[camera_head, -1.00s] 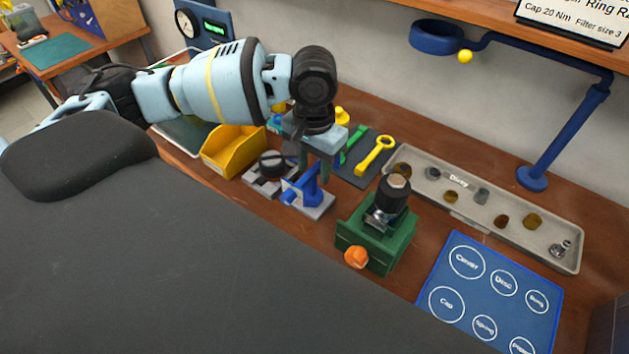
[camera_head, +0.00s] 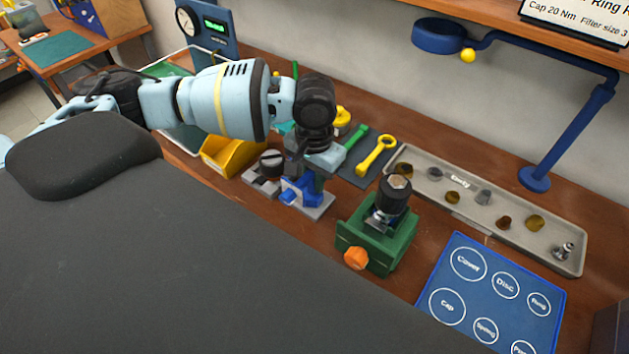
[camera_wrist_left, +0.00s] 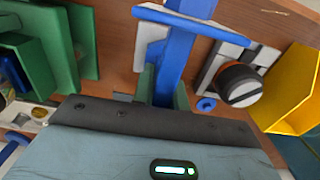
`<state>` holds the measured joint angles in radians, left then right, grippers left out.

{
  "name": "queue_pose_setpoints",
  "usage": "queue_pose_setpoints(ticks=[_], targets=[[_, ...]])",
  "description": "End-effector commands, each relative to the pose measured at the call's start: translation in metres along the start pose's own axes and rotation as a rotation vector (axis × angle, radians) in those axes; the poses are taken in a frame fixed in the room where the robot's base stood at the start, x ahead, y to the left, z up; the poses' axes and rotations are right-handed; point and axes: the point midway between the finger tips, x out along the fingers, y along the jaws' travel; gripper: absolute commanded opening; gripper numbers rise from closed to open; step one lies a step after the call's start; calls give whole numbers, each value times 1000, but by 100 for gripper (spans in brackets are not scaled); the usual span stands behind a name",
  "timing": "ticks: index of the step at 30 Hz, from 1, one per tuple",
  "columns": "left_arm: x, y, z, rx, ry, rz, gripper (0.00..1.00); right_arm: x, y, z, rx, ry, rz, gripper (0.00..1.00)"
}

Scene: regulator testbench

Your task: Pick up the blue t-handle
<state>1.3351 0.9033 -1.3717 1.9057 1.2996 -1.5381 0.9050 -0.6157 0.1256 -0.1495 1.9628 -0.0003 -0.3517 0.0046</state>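The blue t-handle (camera_head: 291,196) is at a small grey base on the bench, left of the green vise, and my gripper partly hides it. My left gripper (camera_head: 308,176) is down at it from above. In the left wrist view a blue upright piece (camera_wrist_left: 168,75) runs between the two green fingertips (camera_wrist_left: 165,92), one on each side and very close. I cannot tell whether the fingers touch it. My right gripper is not in view.
A green vise (camera_head: 378,240) holding a black-topped part stands to the right. A yellow bin (camera_head: 222,158) and a black round knob-like part (camera_head: 271,162) are to the left. Green and yellow wrenches (camera_head: 376,155) lie behind on a dark mat. A grey parts tray (camera_head: 480,215) and blue mat (camera_head: 490,295) lie further right.

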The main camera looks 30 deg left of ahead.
Motion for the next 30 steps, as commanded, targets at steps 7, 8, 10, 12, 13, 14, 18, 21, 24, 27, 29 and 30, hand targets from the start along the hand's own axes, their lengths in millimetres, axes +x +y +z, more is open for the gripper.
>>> queue_pose_setpoints(ticks=[7,8,10,12,13,14,18,21,24,27,29,30], targets=[[-1,0,0,0,2,1,0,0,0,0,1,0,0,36],[-1,0,0,0,2,1,0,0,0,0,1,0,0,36],[-1,0,0,0,2,1,0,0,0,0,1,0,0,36],[-2,0,0,0,2,1,0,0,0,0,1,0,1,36],[-3,0,-1,0,2,1,0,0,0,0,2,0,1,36],[-4,0,-1,0,3,1,0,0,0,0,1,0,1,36],[-22,0,-1,0,7,1,0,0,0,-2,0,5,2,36],[-41,0,-2,0,8,2,0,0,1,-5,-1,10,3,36],[-60,0,-2,0,10,2,0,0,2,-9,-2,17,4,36],[-77,0,-2,0,8,1,0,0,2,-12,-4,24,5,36],[-85,0,-1,0,7,2,0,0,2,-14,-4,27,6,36],[-90,0,-1,0,6,2,0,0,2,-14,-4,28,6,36]])
